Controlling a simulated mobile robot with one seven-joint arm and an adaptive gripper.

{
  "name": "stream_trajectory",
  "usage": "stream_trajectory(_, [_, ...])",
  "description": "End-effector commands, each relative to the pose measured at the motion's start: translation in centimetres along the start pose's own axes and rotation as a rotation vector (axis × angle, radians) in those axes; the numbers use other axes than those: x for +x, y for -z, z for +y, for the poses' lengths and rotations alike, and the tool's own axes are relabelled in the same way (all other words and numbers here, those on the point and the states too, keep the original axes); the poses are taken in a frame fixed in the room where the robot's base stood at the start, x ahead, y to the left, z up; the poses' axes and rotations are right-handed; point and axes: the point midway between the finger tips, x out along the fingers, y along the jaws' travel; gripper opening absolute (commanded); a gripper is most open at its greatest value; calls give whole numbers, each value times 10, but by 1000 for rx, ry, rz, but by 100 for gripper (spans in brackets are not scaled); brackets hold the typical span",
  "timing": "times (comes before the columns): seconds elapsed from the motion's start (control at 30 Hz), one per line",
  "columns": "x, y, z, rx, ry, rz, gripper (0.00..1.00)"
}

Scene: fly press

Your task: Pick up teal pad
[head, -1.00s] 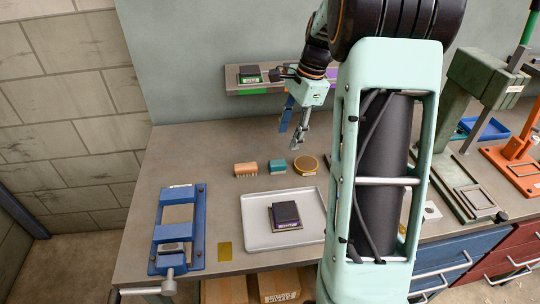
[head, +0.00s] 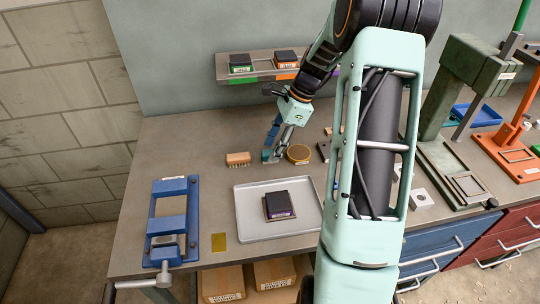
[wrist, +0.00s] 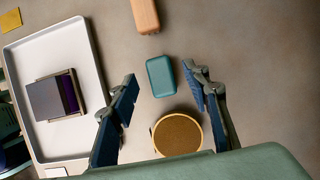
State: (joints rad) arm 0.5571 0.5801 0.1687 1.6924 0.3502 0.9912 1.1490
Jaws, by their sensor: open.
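The teal pad (wrist: 161,76) is a small rounded block lying on the workbench. In the wrist view it lies between and a little beyond the fingertips of my open gripper (wrist: 162,88), touching neither finger. In the head view my gripper (head: 277,152) is low over the bench, between the wooden brush and the round tin. There the fingers largely hide the pad, so the gap in height cannot be told.
A round gold-rimmed tin (wrist: 178,134) sits close to the pad, near the right finger. A wooden brush (head: 238,159) lies on the pad's other side. A grey tray (head: 250,226) holds a dark block (head: 279,205). A blue vise (head: 170,222) stands left.

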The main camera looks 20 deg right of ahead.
Motion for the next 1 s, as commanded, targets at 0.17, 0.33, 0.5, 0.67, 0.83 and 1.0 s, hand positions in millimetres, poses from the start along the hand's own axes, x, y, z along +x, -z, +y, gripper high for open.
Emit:
stream_trajectory(0.17, [22, 2, 0, 0, -1, 0, 44])
stream_trajectory(0.33, [27, 2, 0, 0, 0, 0, 44])
stream_trajectory(0.5, [27, 2, 0, 0, 1, 0, 38])
stream_trajectory(0.67, [27, 2, 0, 0, 1, 0, 20])
stream_trajectory(0.83, [26, 2, 0, 0, 1, 0, 2])
stream_trajectory(1.0, [26, 2, 0, 0, 1, 0, 0])
